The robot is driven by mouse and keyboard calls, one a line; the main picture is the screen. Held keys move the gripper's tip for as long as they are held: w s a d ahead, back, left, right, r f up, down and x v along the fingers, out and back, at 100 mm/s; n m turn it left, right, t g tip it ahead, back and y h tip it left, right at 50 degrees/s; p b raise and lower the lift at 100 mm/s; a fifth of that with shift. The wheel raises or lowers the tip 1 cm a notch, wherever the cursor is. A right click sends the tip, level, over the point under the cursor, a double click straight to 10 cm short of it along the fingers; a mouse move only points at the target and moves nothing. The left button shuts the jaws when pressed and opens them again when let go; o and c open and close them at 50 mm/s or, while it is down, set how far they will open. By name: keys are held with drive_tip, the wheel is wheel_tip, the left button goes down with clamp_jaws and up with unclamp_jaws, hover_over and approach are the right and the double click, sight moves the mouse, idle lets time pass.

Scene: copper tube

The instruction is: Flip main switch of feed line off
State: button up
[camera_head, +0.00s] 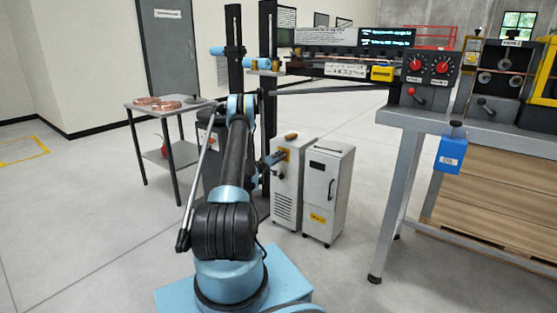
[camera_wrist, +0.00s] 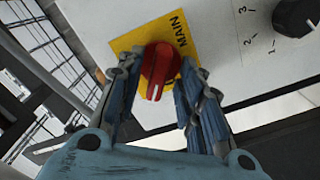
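The main switch (camera_wrist: 159,72) is a red rotary knob on a yellow plate marked MAIN (camera_wrist: 181,36), on a light panel in the wrist view. The knob's raised grip points down toward my gripper, with a pale line at its lower end. My gripper (camera_wrist: 160,78) is open, with one finger on each side of the knob. The left finger is very close to the knob; I cannot tell whether it touches. In the head view, my gripper (camera_head: 270,161) is at the upper front of a light cabinet (camera_head: 289,188), and the knob cannot be made out there.
A black knob (camera_wrist: 296,15) with a numbered scale is on the same panel, to the right. A second white cabinet (camera_head: 328,190) stands close beside the first. A workbench (camera_head: 397,116) is at the right, and a small table with copper coils (camera_head: 156,103) at the left.

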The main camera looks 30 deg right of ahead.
drive_tip(key=shift+d, duration=0.15)
clamp_jaws()
drive_tip(key=shift+w+n, duration=0.1)
drive_tip(key=shift+n, duration=0.3)
drive_tip(key=shift+f+n, duration=0.15)
drive_tip(key=shift+n, duration=3.25)
drive_tip(key=shift+a, duration=0.2)
